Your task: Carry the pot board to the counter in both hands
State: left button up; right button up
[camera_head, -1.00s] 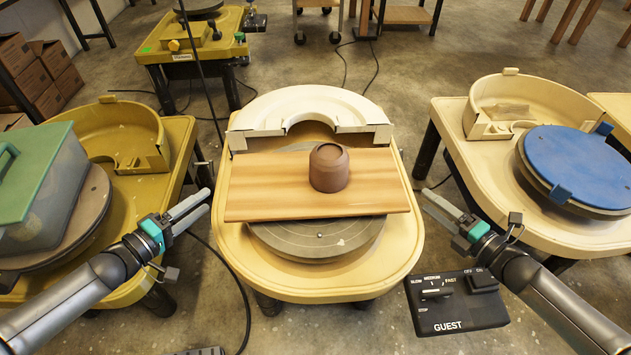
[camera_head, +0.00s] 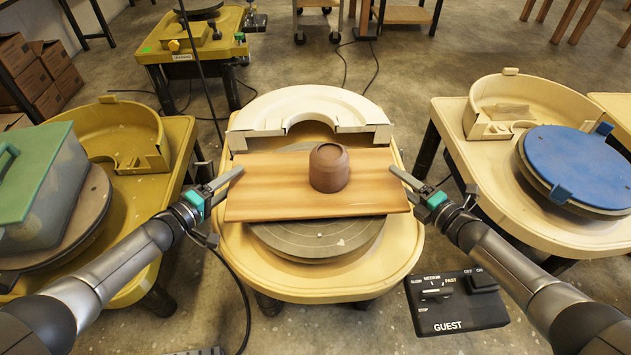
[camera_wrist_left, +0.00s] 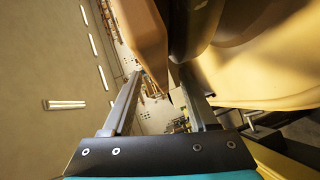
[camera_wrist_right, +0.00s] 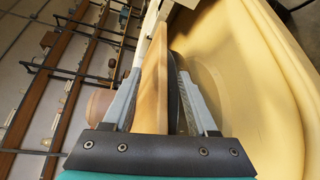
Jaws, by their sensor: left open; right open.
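The pot board (camera_head: 275,190) is a flat wooden plank lying across a grey wheel head. A brown rounded pot (camera_head: 329,168) stands on it, right of its middle. My left gripper (camera_head: 232,180) is open at the board's left end. In the left wrist view the board's end (camera_wrist_left: 141,35) is close to the fingertips; I cannot tell whether it is between them. My right gripper (camera_head: 402,180) is open at the right end. In the right wrist view the board's edge (camera_wrist_right: 150,95) shows between the open fingers, which are not closed on it.
The grey wheel head (camera_head: 318,240) sits on a cream wheel table with a white splash pan (camera_head: 300,100) behind the board. A blue-covered wheel (camera_head: 580,165) is at the right, a green-lidded bin (camera_head: 40,175) at the left. A GUEST control box (camera_head: 456,302) is at front right.

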pick_arm(q)
grip_shut()
pick_arm(e)
grip_shut()
dwell(1.1)
pick_arm(q)
jog(key=shift+w+r, duration=0.1)
jog(key=shift+r, duration=0.15)
pick_arm(e)
jog(key=shift+r, duration=0.15)
